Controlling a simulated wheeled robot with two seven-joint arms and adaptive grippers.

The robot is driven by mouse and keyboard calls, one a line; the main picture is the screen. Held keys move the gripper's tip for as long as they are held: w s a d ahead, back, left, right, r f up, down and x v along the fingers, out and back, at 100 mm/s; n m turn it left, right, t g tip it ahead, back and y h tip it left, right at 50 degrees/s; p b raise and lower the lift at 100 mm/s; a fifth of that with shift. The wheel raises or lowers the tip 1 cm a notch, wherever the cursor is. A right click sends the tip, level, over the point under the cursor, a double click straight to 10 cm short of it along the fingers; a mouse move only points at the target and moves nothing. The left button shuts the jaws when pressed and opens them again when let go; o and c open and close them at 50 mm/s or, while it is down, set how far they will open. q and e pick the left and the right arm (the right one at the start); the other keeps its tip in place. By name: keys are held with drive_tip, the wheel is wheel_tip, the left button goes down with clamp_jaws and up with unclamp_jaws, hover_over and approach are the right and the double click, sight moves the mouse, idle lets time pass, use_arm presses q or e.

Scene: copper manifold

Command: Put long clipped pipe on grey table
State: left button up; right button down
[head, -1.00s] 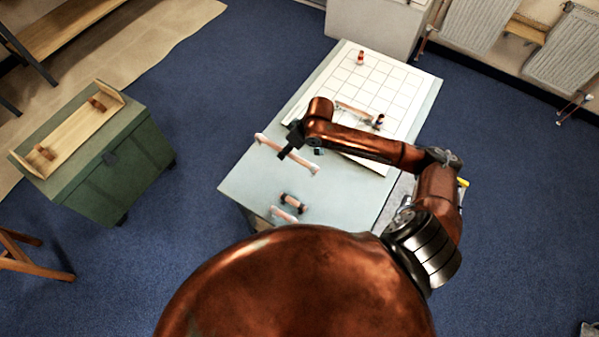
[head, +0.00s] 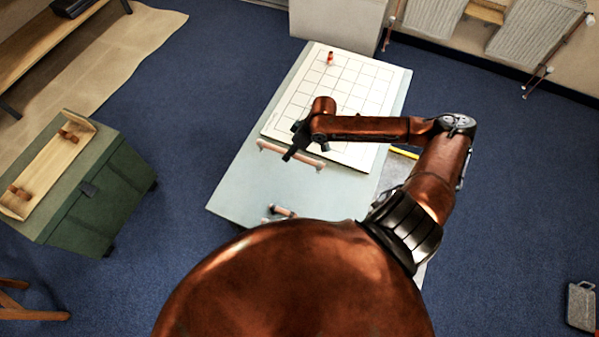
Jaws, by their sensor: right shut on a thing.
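My right gripper (head: 294,150) is shut on the long pipe (head: 308,159), a pale copper-pink tube with a fitting at each end. The pipe is over the grey table (head: 235,188), alongside the near edge of the white grid board. I cannot tell whether it touches the table. The gripper hides the middle of the pipe. My left gripper is out of view.
The white grid board (head: 350,92) covers the table's far part, with a small red-orange piece (head: 330,58) on it. A short dark-ended piece (head: 284,211) lies at the near edge, partly hidden by my body. A green cabinet (head: 105,205) bears a wooden rack (head: 47,165).

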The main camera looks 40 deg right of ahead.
drive_tip(key=s+f, duration=0.1)
drive_tip(key=f, duration=0.1)
drive_tip(key=s+f, duration=0.1)
drive_tip(key=s, duration=0.1)
drive_tip(key=s+d+f, duration=0.1)
drive_tip(key=f, duration=0.1)
drive_tip(key=shift+s+f, duration=0.45)
drive_tip(key=shift+f, duration=1.55)
drive_tip(key=c, duration=2)
unclamp_jaws()
drive_tip(key=shift+f, duration=0.1)
drive_tip(key=shift+o, duration=0.6)
drive_tip(key=p+v, duration=0.1)
drive_tip(key=v, duration=1.1)
